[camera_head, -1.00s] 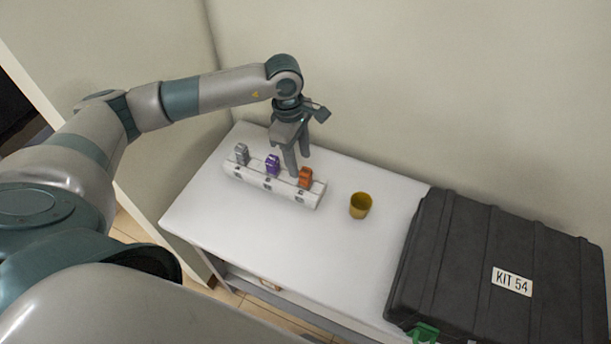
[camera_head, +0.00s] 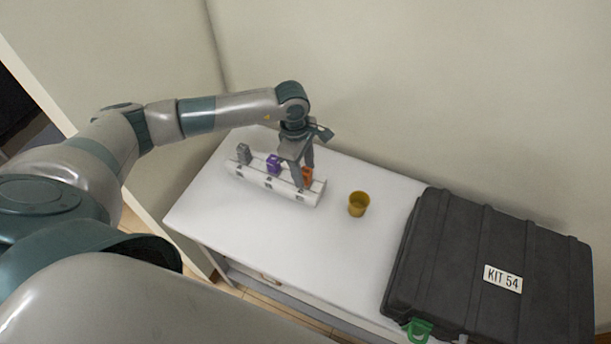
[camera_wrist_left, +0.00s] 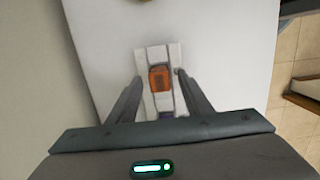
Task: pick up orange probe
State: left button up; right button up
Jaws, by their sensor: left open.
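The orange probe (camera_head: 308,175) stands in the right end of a white rack (camera_head: 272,190) on the table. In the left wrist view the probe (camera_wrist_left: 160,77) shows between and just beyond my two fingers. My left gripper (camera_head: 304,180) is open and points down at the probe, with a finger on either side of it; it also shows in the left wrist view (camera_wrist_left: 160,85). I cannot tell whether a finger touches the probe. A purple probe (camera_head: 273,164) and a grey probe (camera_head: 244,153) stand in the same rack to the left. My right gripper is not in view.
A yellow cup (camera_head: 358,204) stands on the white table (camera_head: 260,238) to the right of the rack. A large black case (camera_head: 470,250) labelled KIT 54 is at the right. A wall is behind. The table front is clear.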

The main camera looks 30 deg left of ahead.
pick_arm(q)
jog(key=shift+d+f, duration=0.15)
jog(key=shift+f, duration=1)
grip_shut()
